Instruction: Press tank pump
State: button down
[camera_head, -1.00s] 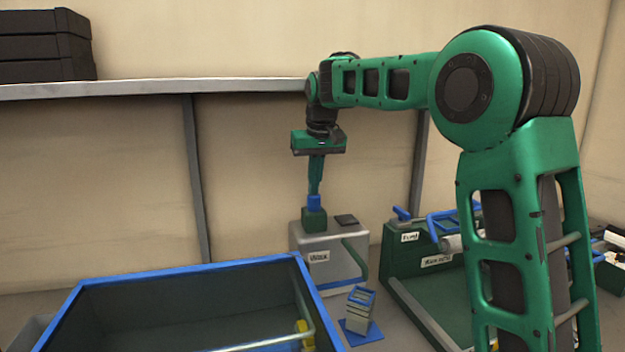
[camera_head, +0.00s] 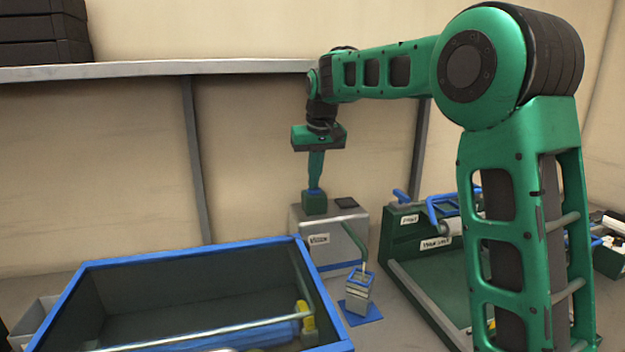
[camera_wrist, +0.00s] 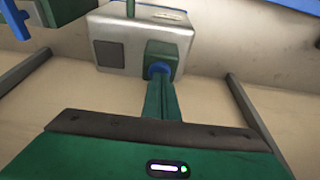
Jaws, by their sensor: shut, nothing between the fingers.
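The tank (camera_head: 328,244) is a light grey box with a label on its front, standing near the back wall. Its pump is a dark green block (camera_head: 315,203) on top with a blue cap (camera_head: 314,190). My gripper (camera_head: 315,186) points straight down with its green fingers shut and empty, their tips at the blue cap. In the wrist view the shut fingertips (camera_wrist: 160,80) meet the blue cap (camera_wrist: 159,69) on the green block (camera_wrist: 162,55). The fingers partly hide the cap.
A blue-rimmed bin (camera_head: 190,252) fills the front left. A small grey container (camera_head: 360,288) on a blue pad stands before the tank, under its green spout. A green labelled machine (camera_head: 402,222) stands to the right. A shelf (camera_head: 150,69) runs along the wall.

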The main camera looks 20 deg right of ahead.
jog(key=shift+r, duration=0.1)
jog(key=w+v, duration=0.1)
jog(key=v, duration=1.2)
jog(key=shift+r, duration=0.4)
dwell(1.0)
jog(key=s+d+f+m+g, duration=0.1)
jog(key=s+d+f, duration=0.4)
jog(key=s, duration=0.2)
jog(key=s+d+f+m, duration=0.2)
jog(key=s+d+f, duration=0.25)
jog(key=s, duration=0.35)
jog(key=s+d+f+m+g, duration=0.1)
jog(key=s+d+f, duration=0.3)
jog(key=s+d, duration=0.25)
jog(key=s+f+m, duration=0.1)
jog(key=s+f, duration=0.6)
jog(key=s, duration=0.4)
jog(key=s+f+m+g, duration=0.1)
jog(key=s+f, duration=0.7)
jog(key=s, duration=0.3)
jog(key=shift+d, duration=0.25)
